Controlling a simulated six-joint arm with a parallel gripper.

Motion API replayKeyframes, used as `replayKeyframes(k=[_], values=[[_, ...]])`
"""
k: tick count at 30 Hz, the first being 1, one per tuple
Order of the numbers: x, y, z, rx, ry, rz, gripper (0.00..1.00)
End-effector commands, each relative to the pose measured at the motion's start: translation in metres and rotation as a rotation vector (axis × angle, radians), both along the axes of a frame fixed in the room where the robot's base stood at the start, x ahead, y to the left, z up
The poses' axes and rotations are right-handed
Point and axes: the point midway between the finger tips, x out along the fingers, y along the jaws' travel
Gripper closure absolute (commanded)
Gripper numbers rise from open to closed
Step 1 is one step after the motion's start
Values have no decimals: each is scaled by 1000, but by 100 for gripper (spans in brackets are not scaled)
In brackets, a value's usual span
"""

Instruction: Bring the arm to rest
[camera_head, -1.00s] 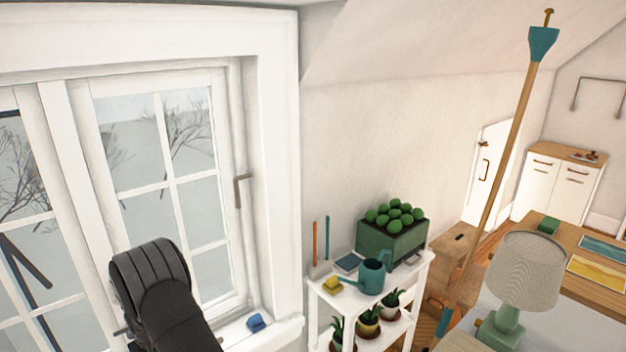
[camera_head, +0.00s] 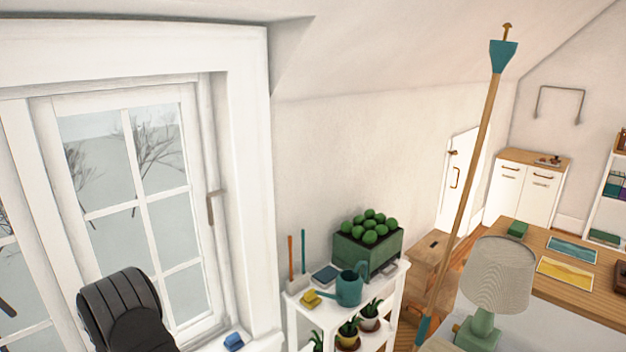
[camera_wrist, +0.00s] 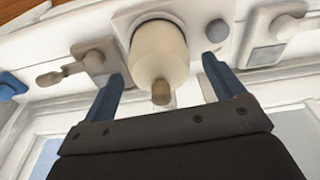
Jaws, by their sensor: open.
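My gripper (camera_wrist: 164,68) shows in the wrist view with its two blue fingers apart and a gap between them. A cream, rounded object with a wooden tip (camera_wrist: 160,50) appears between the fingers in that view. I see clear space on both sides of it, and no finger is closed on it. In the head view, a black rounded part of my arm stands at the lower left in front of the window (camera_head: 140,160). The fingers are hidden in the head view.
A white plant stand (camera_head: 292,325) holds a teal watering can (camera_head: 350,289) and a green planter (camera_head: 368,247). A long wooden pole (camera_head: 470,180) leans beside a lamp (camera_head: 498,275). White fittings (camera_wrist: 268,28) show in the wrist view.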

Motion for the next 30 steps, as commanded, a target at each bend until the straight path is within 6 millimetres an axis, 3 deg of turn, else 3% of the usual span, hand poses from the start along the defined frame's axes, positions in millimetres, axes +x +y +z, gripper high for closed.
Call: replayKeyframes(k=[4,24,30], values=[[-1,-1,-17,-1,1,0,13],[-12,-13,105,2,-2,0,13],[-9,-10,66,-4,3,0,13]])
